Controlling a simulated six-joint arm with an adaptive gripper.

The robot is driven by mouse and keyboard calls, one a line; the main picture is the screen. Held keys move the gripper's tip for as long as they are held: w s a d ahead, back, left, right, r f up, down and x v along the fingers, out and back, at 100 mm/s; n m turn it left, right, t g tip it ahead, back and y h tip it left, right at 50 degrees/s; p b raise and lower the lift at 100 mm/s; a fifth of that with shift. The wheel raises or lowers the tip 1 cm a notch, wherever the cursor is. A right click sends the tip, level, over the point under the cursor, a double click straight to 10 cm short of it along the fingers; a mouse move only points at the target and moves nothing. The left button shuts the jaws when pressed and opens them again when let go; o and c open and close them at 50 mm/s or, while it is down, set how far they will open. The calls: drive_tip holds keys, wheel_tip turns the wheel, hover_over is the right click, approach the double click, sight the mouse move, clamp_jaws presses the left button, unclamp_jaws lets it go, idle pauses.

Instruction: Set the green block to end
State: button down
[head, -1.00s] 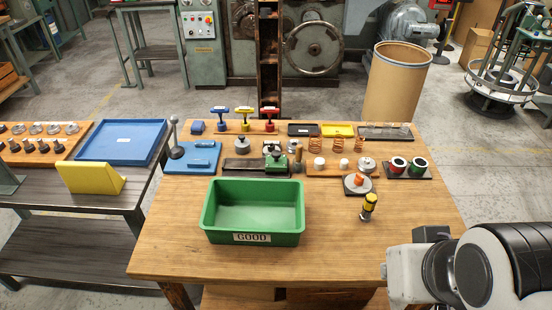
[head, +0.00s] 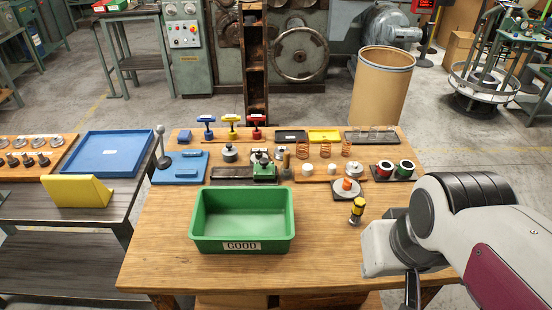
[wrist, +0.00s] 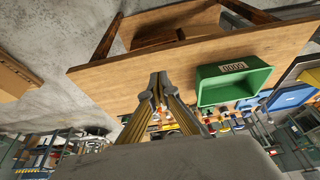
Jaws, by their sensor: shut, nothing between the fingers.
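The green block (head: 264,172) is small and sits on a dark rail (head: 230,173) behind the green bin, toward the right part of the rail. A silver-topped part shows above the block. Any end marking on the rail is too small to read. My gripper (wrist: 159,78) is shut and empty in the wrist view, its fingertips together over the wooden table. In the head view my arm is at the lower right, well apart from the block, and the fingertips are not clearly seen.
A green bin (head: 242,245) labelled GOOD stands in front of the rail. A yellow-and-black part (head: 357,210) and an orange-topped dial (head: 346,190) stand to the right.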

drive_tip(key=w, duration=0.2)
drive_tip(key=t+y, duration=0.1)
drive_tip(key=y, duration=0.3)
approach(264, 166)
drive_tip(key=shift+m, duration=0.4)
drive_tip(key=d+r, duration=0.1)
drive_tip(key=d, duration=0.1)
drive_tip(key=d+r, duration=0.1)
drive_tip(key=d, duration=0.1)
drive_tip(key=shift+s+r, duration=0.1)
drive_tip(key=shift+r, duration=0.25)
drive_tip(key=shift+a, duration=0.1)
drive_tip(key=shift+x, duration=5)
drive_tip(key=shift+a+r, duration=0.1)
